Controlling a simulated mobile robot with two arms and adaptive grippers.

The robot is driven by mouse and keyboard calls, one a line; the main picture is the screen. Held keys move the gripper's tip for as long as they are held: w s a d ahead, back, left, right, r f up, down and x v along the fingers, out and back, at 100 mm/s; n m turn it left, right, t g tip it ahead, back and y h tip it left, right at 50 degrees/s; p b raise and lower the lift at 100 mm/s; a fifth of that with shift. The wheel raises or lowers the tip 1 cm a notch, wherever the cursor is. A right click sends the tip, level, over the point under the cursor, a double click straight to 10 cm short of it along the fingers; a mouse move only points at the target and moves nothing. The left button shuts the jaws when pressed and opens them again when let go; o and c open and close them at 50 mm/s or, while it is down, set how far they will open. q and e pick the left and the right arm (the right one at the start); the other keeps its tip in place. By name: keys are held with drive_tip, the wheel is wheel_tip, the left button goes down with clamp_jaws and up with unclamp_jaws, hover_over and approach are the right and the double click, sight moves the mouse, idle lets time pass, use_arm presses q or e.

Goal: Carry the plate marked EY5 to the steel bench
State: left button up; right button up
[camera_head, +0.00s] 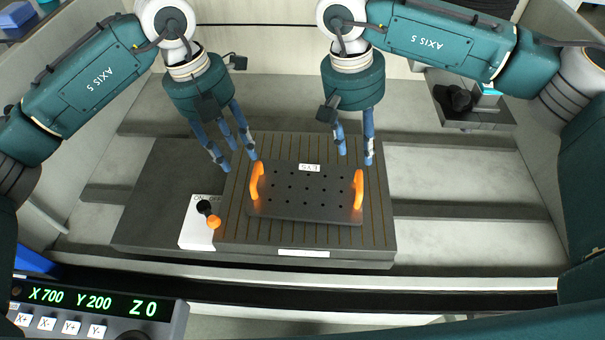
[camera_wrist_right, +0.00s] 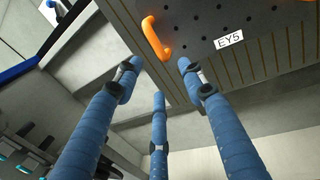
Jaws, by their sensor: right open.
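The dark plate marked EY5 (camera_head: 305,195) lies flat on a grooved block (camera_head: 375,240). It has rows of small holes, a white label on its far edge and an upright orange handle at each end. The plate also shows at the top of the right wrist view (camera_wrist_right: 198,18), with one orange handle (camera_wrist_right: 155,40). My left gripper (camera_head: 238,160) has its fingers apart, just behind and left of the left handle. My right gripper (camera_head: 355,157) is open and empty, just behind the right handle. I cannot make out a steel bench.
A white panel (camera_head: 190,235) with an orange-tipped lever (camera_head: 214,222) lies left of the plate. Pale slabs (camera_head: 450,180) with dark slots between them are bare to the right. A dark fixture (camera_head: 455,98) stands at the back right. A control panel (camera_head: 90,310) is at front left.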

sight(252, 180)
use_arm(q)
drive_tip(key=f, duration=0.3)
drive_tip(key=d+f, duration=0.1)
drive_tip(key=f, duration=0.3)
drive_tip(key=d+f, duration=0.1)
drive_tip(key=f, duration=0.2)
drive_tip(key=shift+s+d+f, duration=0.1)
drive_tip(key=shift+s+f, duration=0.1)
drive_tip(key=shift+s, duration=0.2)
use_arm(e)
drive_tip(key=f, duration=0.3)
drive_tip(key=d+f, duration=0.1)
drive_tip(key=f, duration=0.3)
drive_tip(key=d+f, duration=0.1)
drive_tip(key=f, duration=0.2)
drive_tip(key=shift+s+d+f, duration=0.1)
drive_tip(key=shift+s+f, duration=0.15)
drive_tip(key=shift+s, duration=0.15)
use_arm(q)
drive_tip(key=shift+c, duration=0.5)
use_arm(e)
drive_tip(key=shift+c, duration=0.5)
use_arm(q)
clamp_jaws()
use_arm(e)
clamp_jaws()
use_arm(q)
drive_tip(key=shift+d+r, duration=0.1)
